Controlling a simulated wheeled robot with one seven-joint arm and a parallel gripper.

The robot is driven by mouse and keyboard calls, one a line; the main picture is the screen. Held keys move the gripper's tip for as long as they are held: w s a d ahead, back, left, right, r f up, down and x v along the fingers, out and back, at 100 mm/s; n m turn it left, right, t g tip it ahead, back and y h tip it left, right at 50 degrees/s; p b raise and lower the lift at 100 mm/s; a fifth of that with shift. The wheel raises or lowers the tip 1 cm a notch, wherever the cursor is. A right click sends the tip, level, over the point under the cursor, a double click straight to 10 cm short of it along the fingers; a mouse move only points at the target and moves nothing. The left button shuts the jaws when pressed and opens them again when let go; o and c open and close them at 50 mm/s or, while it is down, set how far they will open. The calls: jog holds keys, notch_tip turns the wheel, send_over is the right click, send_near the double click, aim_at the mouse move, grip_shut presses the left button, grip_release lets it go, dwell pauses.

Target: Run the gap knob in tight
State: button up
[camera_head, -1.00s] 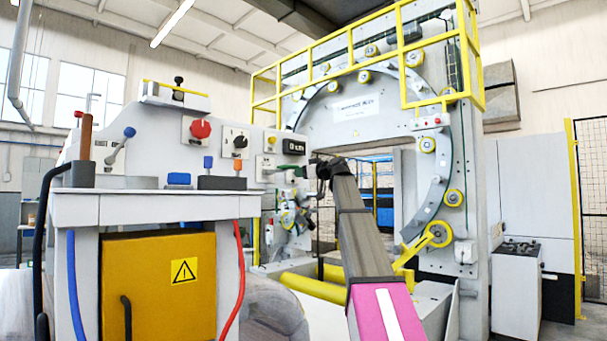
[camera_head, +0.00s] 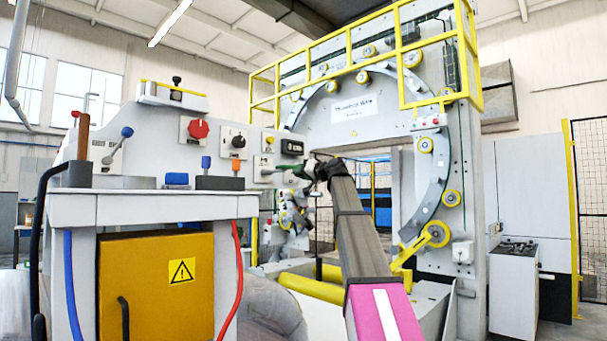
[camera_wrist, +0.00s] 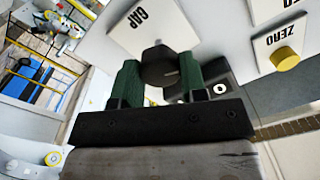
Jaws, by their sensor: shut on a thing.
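The gap knob (camera_wrist: 160,66) is a dark, faceted knob on a white plate (camera_wrist: 125,30) marked GAP, seen in the wrist view. My gripper (camera_wrist: 160,82) has green fingers, one on each side of the knob, and is shut on it. In the head view my gripper (camera_head: 290,168) reaches the right end of the machine's control panel, below the small dark display (camera_head: 292,147). The knob itself is hidden there behind the gripper and wrist.
A yellow button on a plate marked ZERO (camera_wrist: 285,59) sits close by on the right in the wrist view. A red knob (camera_head: 199,129) and a black selector (camera_head: 238,142) are farther left on the panel. The large ring (camera_head: 440,185) stands behind my arm.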

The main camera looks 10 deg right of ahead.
jog(key=shift+m, duration=3.9)
jog(key=o, duration=0.9)
jog(key=shift+d, duration=0.1)
jog(key=v, duration=1.2)
